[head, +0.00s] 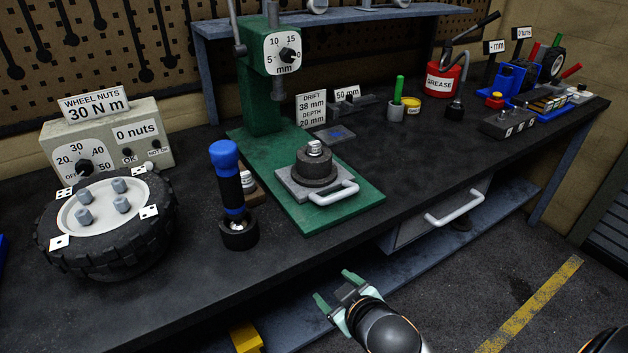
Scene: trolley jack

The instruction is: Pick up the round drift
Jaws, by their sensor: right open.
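No single piece is clearly marked as the round drift. A small labelled metal cylinder (315,148) stands on a dark round stepped part (315,166), on a grey plate with a handle (335,194) on the green press base (370,197). Another small labelled cylinder (248,181) stands behind the blue-handled tool (228,185), partly hidden by it. A sign (311,108) reads "DRIFT 38 mm DEPTH 20 mm". My right gripper (336,288) is open and empty, in front of and apart from the bench. My left gripper is not in view.
The dark bench (420,180) has bare surface right of the press. A wheel (105,225) and torque box (105,140) stand left. The press column (262,100) rises behind the plate. A drawer handle (458,208) juts from the bench front. A grease can (442,82) stands at the back.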

